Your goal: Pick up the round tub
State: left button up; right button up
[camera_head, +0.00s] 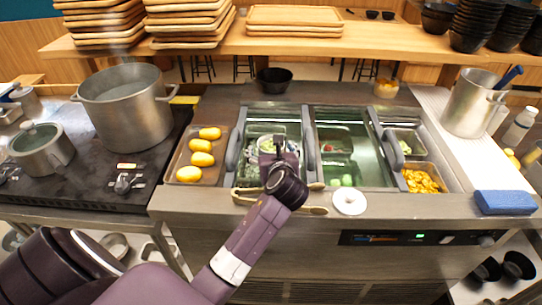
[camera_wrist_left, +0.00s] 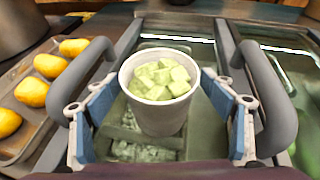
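The round tub (camera_wrist_left: 158,115) is a white, tapered cup filled with pale green cubes. In the left wrist view it stands upright between the two fingers of my left gripper (camera_wrist_left: 160,88). The blue finger pads are spread wide, one on each side of the tub, with narrow gaps at its sides. In the head view my left gripper (camera_head: 278,155) is over the left well of the counter and hides most of the tub. My right gripper is in neither view.
A tray (camera_head: 217,146) of yellow oval items lies left of the well, with a large pot (camera_head: 127,112) beyond. Grey rails flank the well closely. Wooden tongs (camera_head: 312,210) and a white ring (camera_head: 349,201) lie on the front edge. A blue sponge (camera_head: 505,202) is at right.

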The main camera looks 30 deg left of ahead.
pick_arm(q)
jog(key=c, duration=1.3)
